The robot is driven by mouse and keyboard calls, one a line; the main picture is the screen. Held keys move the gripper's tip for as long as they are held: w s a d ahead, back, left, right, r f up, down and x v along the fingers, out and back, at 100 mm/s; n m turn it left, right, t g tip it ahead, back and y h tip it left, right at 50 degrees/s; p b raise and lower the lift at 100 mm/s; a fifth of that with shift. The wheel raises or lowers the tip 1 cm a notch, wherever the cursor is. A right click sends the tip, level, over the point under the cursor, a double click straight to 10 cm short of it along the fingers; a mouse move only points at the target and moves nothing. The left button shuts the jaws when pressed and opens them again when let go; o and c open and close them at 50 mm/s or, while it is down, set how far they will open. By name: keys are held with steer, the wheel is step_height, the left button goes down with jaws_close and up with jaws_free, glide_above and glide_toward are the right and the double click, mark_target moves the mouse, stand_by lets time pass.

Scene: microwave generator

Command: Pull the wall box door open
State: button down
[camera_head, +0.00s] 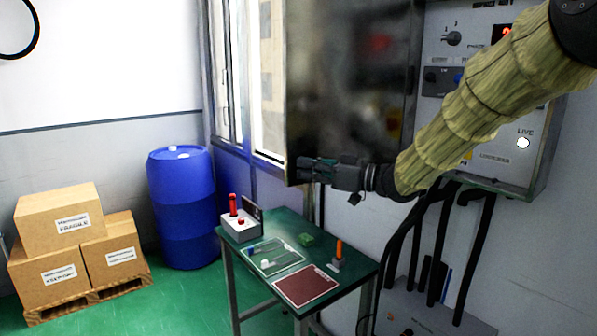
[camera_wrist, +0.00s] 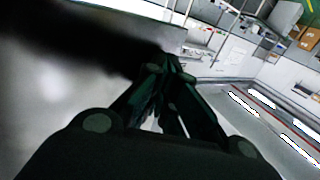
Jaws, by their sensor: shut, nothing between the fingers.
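The wall box (camera_head: 545,150) is a grey cabinet with knobs and a red display, at the right in the head view. Its door (camera_head: 350,80), a dark shiny panel, stands swung out to the left, so the box's front panel shows. My gripper (camera_head: 303,170) is at the lower outer edge of the door, with its fingers shut and nothing visible between them. I cannot tell whether it touches the door. In the wrist view my shut fingers (camera_wrist: 168,75) show in the middle, with a blurred grey surface at the left. My arm covers part of the box front.
A green table (camera_head: 240,262) with small tools and a red mat (camera_head: 306,286) stands below the door. A blue barrel (camera_head: 183,205) and cardboard boxes (camera_head: 60,235) on a pallet are at the left. Black cables (camera_head: 398,250) hang under the box. Green floor is free between boxes and table.

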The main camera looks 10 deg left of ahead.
steer(key=shift+w+a, duration=0.25)
steer(key=shift+w, duration=0.05)
stand_by(0.4)
